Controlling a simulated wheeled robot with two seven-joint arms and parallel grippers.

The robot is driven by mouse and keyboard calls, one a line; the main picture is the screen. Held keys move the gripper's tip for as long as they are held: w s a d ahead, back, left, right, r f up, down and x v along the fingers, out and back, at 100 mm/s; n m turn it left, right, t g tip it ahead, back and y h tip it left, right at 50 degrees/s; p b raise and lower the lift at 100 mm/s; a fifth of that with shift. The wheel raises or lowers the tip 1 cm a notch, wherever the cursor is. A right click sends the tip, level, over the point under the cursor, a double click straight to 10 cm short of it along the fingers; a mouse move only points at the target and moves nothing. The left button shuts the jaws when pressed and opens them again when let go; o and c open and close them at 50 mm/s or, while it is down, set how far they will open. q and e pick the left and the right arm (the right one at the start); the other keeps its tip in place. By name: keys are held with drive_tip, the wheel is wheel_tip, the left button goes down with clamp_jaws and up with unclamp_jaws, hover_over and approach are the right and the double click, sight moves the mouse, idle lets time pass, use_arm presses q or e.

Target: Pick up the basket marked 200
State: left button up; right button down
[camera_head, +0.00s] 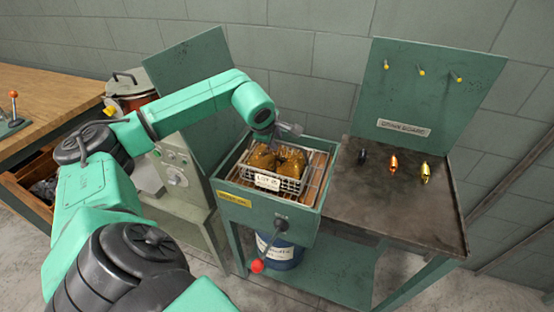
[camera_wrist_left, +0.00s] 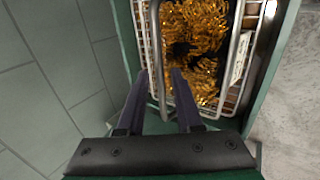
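A wire basket (camera_head: 286,184) full of golden-brown curled pieces sits in a green slatted bin (camera_head: 228,196). A white label (camera_head: 267,181) on its front is too small to read surely. My left gripper (camera_head: 285,132) is over the basket's back side. In the left wrist view the gripper (camera_wrist_left: 160,72) has its two dark fingers apart. A thin metal bar of the basket (camera_wrist_left: 155,50) passes between or just below them; I cannot tell whether either finger touches it. My right gripper is not in view.
A dark drain board (camera_head: 400,215) on the right holds several small coloured pieces, with pegs on the panel (camera_head: 430,85) behind. A red-knobbed lever (camera_head: 257,266) hangs at the bin's front. A grey control box (camera_head: 176,165) and wooden bench (camera_head: 45,105) stand left.

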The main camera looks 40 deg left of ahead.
use_arm(q)
clamp_jaws()
drive_tip(key=shift+r, duration=0.2)
idle(1.0)
